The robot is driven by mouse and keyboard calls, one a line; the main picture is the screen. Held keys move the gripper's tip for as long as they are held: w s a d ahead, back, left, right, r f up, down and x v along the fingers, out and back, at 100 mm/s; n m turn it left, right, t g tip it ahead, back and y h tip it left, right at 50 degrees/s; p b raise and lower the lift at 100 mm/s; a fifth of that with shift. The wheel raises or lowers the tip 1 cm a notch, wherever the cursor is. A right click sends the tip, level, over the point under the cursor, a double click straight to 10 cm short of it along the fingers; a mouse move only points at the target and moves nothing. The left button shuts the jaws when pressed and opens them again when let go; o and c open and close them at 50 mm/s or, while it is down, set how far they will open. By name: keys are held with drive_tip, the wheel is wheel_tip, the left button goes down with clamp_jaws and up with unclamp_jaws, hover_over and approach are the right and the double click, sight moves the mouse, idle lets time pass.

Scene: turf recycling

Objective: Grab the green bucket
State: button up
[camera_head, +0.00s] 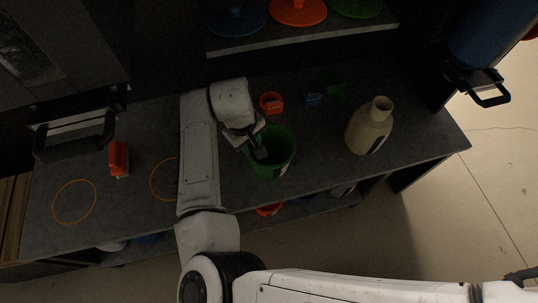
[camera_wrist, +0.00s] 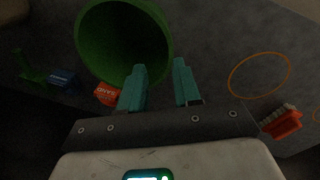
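The green bucket (camera_head: 280,150) stands upright on the dark grey table, right of my forearm in the head view. In the wrist view its round mouth (camera_wrist: 95,45) faces the camera at the upper left. My gripper (camera_head: 258,150) is at the bucket's left rim. In the wrist view my gripper (camera_wrist: 160,72) has its two teal fingers apart, with nothing seen held. The left finger overlaps the bucket's rim and the right finger is outside it. I cannot tell whether either finger touches the wall.
A beige bottle (camera_head: 370,128) stands right of the bucket. A small orange-red box (camera_head: 271,102), a blue box (camera_head: 313,99) and a green item (camera_head: 335,89) lie behind it. A red brush (camera_head: 119,158) and orange rings (camera_head: 75,203) lie left. A shelf (camera_head: 300,38) is behind.

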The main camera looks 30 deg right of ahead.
hover_over(254, 163)
drive_tip(key=f, duration=0.5)
drive_tip(key=shift+w+a+f, duration=0.1)
drive_tip(key=shift+w+a, duration=0.1)
drive_tip(key=shift+a, duration=0.15)
drive_tip(key=shift+s+d+f, duration=0.1)
drive_tip(key=shift+d+f, duration=0.1)
drive_tip(key=shift+f, duration=1.25)
drive_tip(key=shift+d+f, duration=0.15)
drive_tip(key=shift+f, duration=1.3)
drive_tip(key=shift+c, duration=0.3)
clamp_jaws()
